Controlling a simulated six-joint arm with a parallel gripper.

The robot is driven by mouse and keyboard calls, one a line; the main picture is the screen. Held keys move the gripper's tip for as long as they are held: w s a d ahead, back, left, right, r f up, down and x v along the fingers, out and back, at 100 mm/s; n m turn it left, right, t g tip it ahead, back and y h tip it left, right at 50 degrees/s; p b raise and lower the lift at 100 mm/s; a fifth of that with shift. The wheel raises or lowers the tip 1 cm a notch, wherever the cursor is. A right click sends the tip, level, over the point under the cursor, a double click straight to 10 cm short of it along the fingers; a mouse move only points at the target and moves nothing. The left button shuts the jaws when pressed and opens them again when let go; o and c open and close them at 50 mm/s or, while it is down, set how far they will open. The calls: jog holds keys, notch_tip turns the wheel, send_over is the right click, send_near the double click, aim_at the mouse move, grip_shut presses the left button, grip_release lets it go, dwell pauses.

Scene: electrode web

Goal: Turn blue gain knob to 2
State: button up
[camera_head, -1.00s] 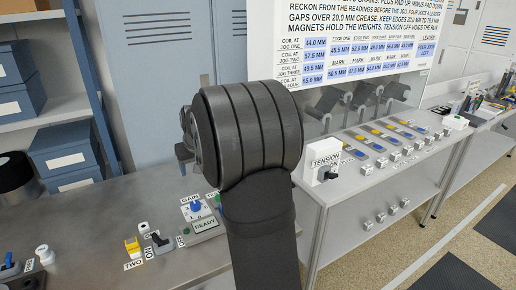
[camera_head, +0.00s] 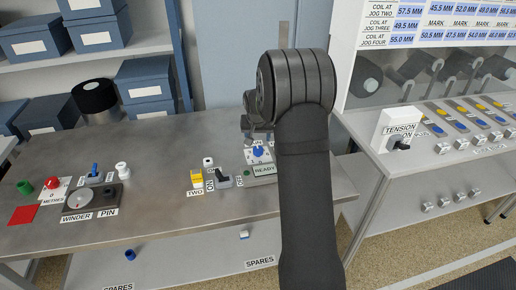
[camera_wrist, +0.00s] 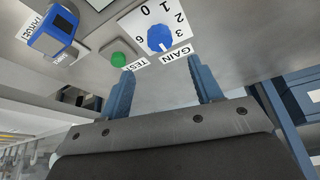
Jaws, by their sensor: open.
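The blue gain knob (camera_wrist: 160,38) sits on a white dial plate marked GAIN, with the numerals 0, 1, 2 and 3 visible, upside down, in the wrist view. Which numeral it points at is too small to tell. It also shows in the head view (camera_head: 259,151), left of my arm and just above the READY panel. My gripper (camera_wrist: 161,65) is open, its two blue-grey fingers apart and empty, with the knob showing between and beyond their tips. The fingers appear clear of the knob. In the head view my arm hides most of the gripper.
A green TEST button (camera_wrist: 118,60) and a blue-capped switch (camera_wrist: 54,30) are close to the knob in the wrist view. The READY panel (camera_head: 264,170), a black lever (camera_head: 222,179) and a yellow block (camera_head: 197,180) are nearby. The TENSION box (camera_head: 399,128) stands to the right.

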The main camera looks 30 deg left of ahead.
aim_at(258, 149)
jog(key=x, duration=0.9)
jog(key=shift+w+a+f, duration=0.1)
jog(key=shift+w+f, duration=0.05)
jog(key=shift+f, duration=0.15)
jog(key=c, duration=1)
